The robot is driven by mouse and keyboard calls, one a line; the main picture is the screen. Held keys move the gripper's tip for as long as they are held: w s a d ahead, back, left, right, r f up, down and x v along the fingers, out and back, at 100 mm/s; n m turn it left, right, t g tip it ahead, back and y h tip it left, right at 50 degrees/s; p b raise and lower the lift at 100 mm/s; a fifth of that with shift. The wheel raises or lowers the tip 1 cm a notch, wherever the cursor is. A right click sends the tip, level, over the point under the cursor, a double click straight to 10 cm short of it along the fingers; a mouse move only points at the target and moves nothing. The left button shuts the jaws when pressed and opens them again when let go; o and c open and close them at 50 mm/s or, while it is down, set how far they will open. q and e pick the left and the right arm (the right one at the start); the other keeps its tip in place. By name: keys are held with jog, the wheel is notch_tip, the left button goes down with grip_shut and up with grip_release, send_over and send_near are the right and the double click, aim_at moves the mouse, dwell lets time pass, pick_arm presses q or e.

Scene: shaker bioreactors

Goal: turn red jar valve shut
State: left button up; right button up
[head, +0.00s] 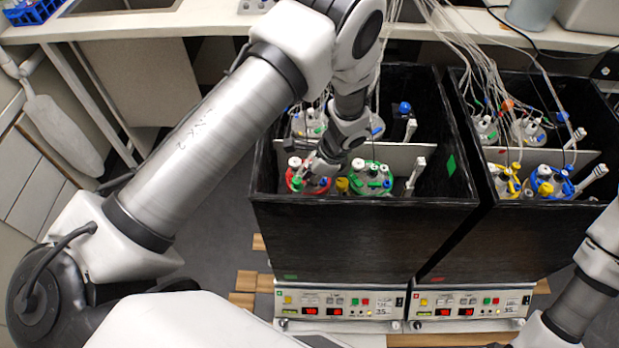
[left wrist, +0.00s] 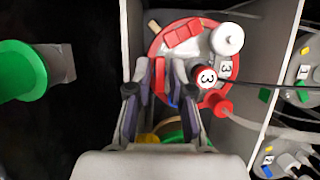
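The red jar (head: 300,181) stands in the left black box, at its front left. I cannot tell which part is the valve. My left gripper (head: 318,172) reaches down over the jar. I see nothing held. My right gripper is out of view.
A green-rimmed jar (head: 372,181) stands close to the right of the red jar. A grey divider (head: 398,156) separates it from the jars behind. Tubes and cables run up from the lids. The right black box (head: 530,225) holds yellow and blue jars.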

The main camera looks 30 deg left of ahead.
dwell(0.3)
pick_arm(q)
jog(key=v, duration=1.2)
